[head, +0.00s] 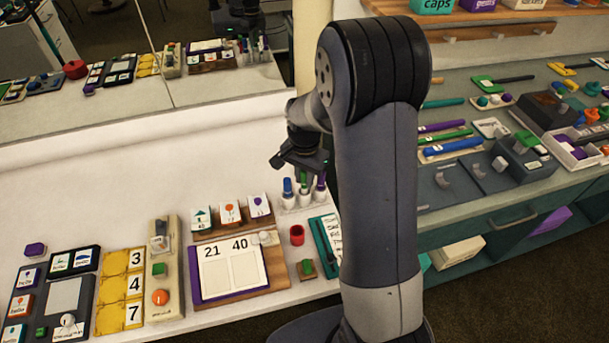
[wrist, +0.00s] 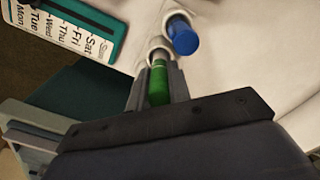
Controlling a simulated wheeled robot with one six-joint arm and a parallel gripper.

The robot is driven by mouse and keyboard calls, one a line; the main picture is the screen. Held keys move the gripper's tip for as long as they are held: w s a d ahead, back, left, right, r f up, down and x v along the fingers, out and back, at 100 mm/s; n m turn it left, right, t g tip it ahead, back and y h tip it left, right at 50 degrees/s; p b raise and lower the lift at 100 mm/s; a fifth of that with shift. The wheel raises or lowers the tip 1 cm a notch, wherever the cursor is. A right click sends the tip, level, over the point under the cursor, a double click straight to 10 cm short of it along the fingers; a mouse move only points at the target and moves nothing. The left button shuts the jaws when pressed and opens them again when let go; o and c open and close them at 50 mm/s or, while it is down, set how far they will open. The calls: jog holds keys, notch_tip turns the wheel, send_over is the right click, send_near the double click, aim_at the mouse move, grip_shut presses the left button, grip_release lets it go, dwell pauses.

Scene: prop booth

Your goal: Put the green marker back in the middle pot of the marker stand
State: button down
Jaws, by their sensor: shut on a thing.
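The green marker (wrist: 158,84) is between the two fingers of my gripper (wrist: 158,92), which is shut on its green end. In the head view the green marker (head: 303,180) is upright under my gripper (head: 304,168). It lines up with the middle pot of the white marker stand (head: 304,199). I cannot tell how deep its lower end sits in that pot. A blue marker (head: 287,186) stands in the left pot and a purple marker (head: 320,184) in the right pot. The blue marker (wrist: 184,37) is beside my fingers in the wrist view.
A teal-framed weekday board (wrist: 75,28) lies near the stand. A red cup (head: 297,235) and a row of picture cards (head: 229,213) are in front of it. My arm hides the counter to the right. The white counter left of the stand is clear.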

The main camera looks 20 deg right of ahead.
jog(key=c, duration=1.2)
grip_release()
jog(key=shift+c, duration=0.2)
jog(key=shift+r, duration=0.1)
notch_tip(320, 180, up, 11)
jog(key=shift+f+b, duration=0.2)
jog(key=shift+b, duration=0.1)
